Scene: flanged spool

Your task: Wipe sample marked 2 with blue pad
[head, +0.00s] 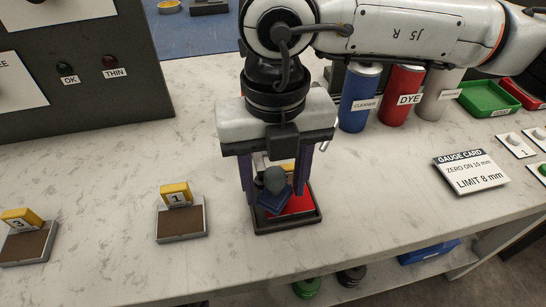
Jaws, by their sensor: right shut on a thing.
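My right gripper (275,185) is pointed down in the middle of the counter, shut on the dark round knob of the blue pad (274,200). The pad is tilted in the picture and overlaps a red-topped sample in a dark tray (288,222). I cannot tell whether the pad touches the red surface. A yellow tag behind it is mostly hidden by the gripper, so its number cannot be read. A brown sample (181,220) with yellow tag 1 is to the left. Another brown sample (28,247) with tag 3 is at the far left. My left gripper is not in view.
Behind and right stand a blue cleaner can (357,100), a red dye can (402,97) and a grey can (437,97). A green tray (487,98) is at the back right. A gauge card (471,173) lies right. A dark panel (85,70) stands back left.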

